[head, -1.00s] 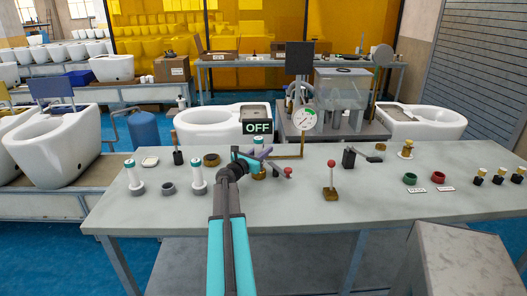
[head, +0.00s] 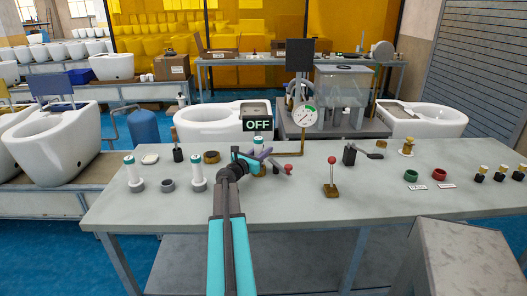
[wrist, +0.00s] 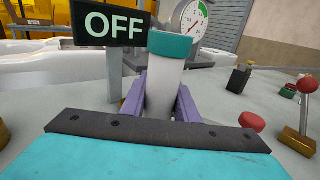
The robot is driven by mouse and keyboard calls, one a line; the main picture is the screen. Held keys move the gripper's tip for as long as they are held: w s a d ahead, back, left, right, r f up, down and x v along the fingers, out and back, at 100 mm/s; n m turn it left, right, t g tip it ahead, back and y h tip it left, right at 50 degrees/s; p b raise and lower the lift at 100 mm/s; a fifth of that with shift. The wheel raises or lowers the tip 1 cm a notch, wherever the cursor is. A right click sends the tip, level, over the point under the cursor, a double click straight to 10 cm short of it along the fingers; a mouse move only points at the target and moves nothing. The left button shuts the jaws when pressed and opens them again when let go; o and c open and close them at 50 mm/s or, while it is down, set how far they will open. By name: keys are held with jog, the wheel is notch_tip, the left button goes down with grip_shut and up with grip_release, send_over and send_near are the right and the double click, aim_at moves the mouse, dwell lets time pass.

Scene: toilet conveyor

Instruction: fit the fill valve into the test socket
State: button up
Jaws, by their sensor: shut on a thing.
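My gripper (head: 260,157) is shut on a fill valve, a white cylinder with a teal cap (head: 258,141). In the wrist view, the fill valve (wrist: 163,88) stands roughly upright between my purple fingers (wrist: 160,100). Its lower end is hidden behind my gripper body. In the head view, a brass-coloured part, seemingly the test socket (head: 258,173), shows just below the fingers, largely covered by my gripper. I cannot tell whether the valve is in it or above it. The OFF sign (head: 257,125) and the pressure gauge (head: 304,117) stand behind.
Two other fill valves stand in grey holders (head: 137,186) at the left, with an empty grey ring (head: 168,186) between them. A red-topped lever (head: 331,175) stands farther right. The table's front is clear.

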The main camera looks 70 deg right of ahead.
jog(key=shift+f+b, duration=0.75)
jog(key=shift+f, duration=0.3)
jog(key=o, duration=1.2)
jog(key=shift+a, duration=0.15)
jog(key=shift+b+v, duration=0.95)
jog(key=shift+v, duration=5.85)
